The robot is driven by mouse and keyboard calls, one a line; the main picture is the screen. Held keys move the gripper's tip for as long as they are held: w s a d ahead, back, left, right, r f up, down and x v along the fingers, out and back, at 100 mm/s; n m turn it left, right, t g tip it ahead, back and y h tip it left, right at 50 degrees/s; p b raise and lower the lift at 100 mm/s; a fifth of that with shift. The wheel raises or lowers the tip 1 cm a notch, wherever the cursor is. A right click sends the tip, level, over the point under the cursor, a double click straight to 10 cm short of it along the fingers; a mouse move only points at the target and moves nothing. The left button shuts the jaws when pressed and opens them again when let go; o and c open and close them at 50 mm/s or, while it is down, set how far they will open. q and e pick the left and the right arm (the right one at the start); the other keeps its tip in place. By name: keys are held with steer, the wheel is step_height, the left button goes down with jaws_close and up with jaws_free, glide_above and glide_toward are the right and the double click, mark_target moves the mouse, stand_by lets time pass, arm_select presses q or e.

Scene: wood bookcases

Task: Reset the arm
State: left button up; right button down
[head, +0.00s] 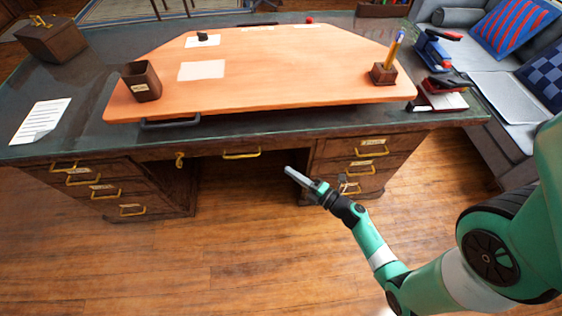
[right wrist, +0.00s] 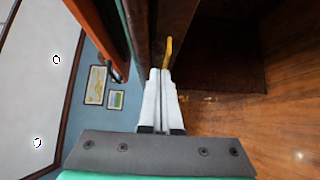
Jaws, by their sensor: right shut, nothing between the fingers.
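My right gripper (head: 296,178) is in front of the dark desk, below the desktop's front edge and near the right drawer stack. It is shut and empty, with its two pale fingers together in the right wrist view (right wrist: 161,100). In that view a yellow drawer handle (right wrist: 168,52) shows just beyond the fingertips; I cannot tell if they touch. My right arm (head: 375,250) reaches in from the lower right of the head view. My left gripper does not show.
The desk (head: 250,125) has drawers with brass handles (head: 372,151). An orange board (head: 260,70) on top carries a brown cup (head: 142,82) and a pen holder (head: 383,74). A grey sofa (head: 500,100) is beyond. The wood floor (head: 230,260) in front is clear.

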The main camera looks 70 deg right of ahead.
steer(key=shift+s+a, duration=0.2)
steer(key=shift+s, duration=0.1)
steer(key=shift+d, duration=0.1)
